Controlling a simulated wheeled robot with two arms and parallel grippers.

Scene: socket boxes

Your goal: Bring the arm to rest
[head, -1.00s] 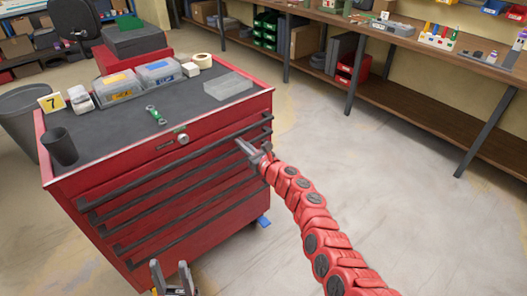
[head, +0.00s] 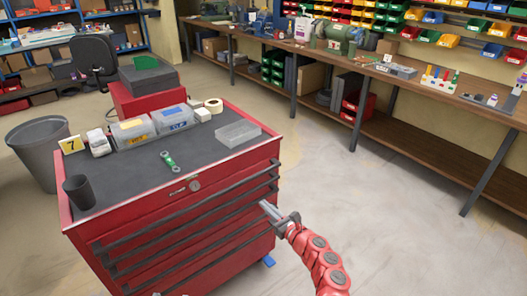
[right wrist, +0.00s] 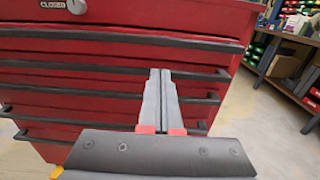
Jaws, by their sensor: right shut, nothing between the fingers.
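My right gripper (head: 266,206) is shut and empty, in front of the red tool cabinet (head: 180,238) near the right end of its drawer handles. In the right wrist view, its two fingers (right wrist: 160,74) lie together, pointing at the drawer fronts, with nothing between them. I cannot tell from the pictures how close the tips are to the handles. My right arm comes in from the bottom of the head view. Only a small tip of what looks like my left gripper (head: 156,293) shows at the bottom edge, and its jaws are hidden.
The cabinet top holds a dark cup (head: 79,192), a yellow number sign (head: 71,145), two clear bins (head: 133,131), a green-ended tool (head: 168,161), a tape roll (head: 213,105) and a clear box (head: 238,133). A workbench (head: 400,78) runs along the back right. The floor right of the cabinet is clear.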

